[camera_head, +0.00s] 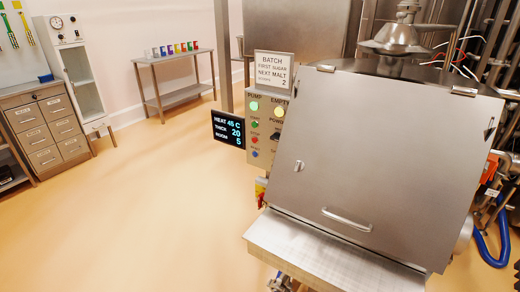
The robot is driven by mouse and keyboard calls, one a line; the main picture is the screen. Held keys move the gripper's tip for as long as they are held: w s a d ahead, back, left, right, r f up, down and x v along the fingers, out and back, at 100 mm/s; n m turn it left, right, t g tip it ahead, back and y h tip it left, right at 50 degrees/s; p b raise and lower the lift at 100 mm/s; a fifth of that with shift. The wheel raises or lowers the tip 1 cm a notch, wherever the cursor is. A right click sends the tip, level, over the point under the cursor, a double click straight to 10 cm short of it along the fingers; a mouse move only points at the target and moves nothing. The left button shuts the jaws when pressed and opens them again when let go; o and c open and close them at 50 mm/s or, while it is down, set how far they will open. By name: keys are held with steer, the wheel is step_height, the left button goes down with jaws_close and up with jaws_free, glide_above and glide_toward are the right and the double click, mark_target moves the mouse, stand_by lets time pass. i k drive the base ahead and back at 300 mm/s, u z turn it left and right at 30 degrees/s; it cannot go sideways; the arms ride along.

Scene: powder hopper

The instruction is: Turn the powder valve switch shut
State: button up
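A control panel (266,157) stands at the left side of a steel hopper cabinet (377,150). Under a partly hidden label that seems to read "POWDER", a small dark switch (275,136) sits at the panel's right, close to the cabinet's edge. It is too small to tell which way it is turned. A lit light (279,112) shows under the "EMPTY" label, and another lit light (254,106) under "PUMP". Several coloured buttons run down the panel's left column. My gripper is not in view.
A sign (272,70) reading "BATCH, FIRST SUGAR, NEXT MALT, 2" stands above the panel. A black display (228,131) juts out at its left. A steel ledge (330,262) sticks out below the cabinet. The floor (150,210) to the left is clear, with drawers (47,130) beyond.

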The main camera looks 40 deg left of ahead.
mark_target(275, 138)
steer(key=k, duration=0.4)
steer(key=u, duration=1.5)
steer(key=i, duration=0.5)
steer(key=z, duration=0.05)
